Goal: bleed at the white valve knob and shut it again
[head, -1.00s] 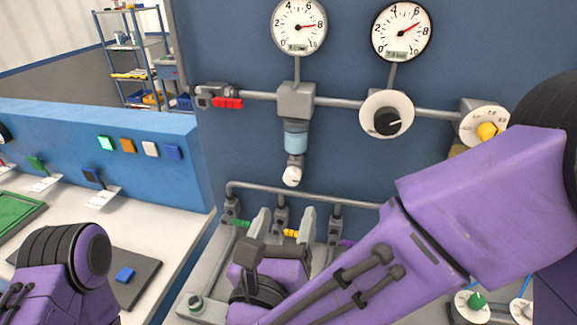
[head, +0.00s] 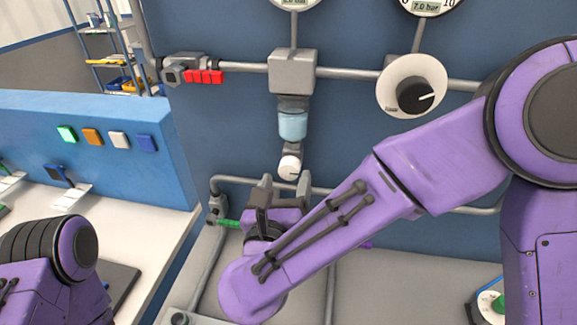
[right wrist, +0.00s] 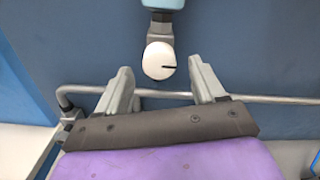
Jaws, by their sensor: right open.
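The white valve knob (head: 289,166) sits at the bottom of the filter unit, below its light-blue bowl (head: 293,124). In the right wrist view the knob (right wrist: 159,61) is a round white disc with a dark mark pointing right. My right gripper (head: 285,184) is just below the knob in the head view, its fingers pointing up toward it. In the right wrist view the right gripper (right wrist: 158,78) is open, with one finger on each side and the knob between and slightly beyond the tips. Contact does not show. My left gripper is out of view; only its arm shows.
A pipe (head: 342,71) runs across the blue wall with a red-handled valve (head: 204,77) and a round black-knobbed regulator (head: 415,95). A lower pipe (right wrist: 255,98) passes behind my right gripper. A green-handled valve (head: 228,223) is close to the left.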

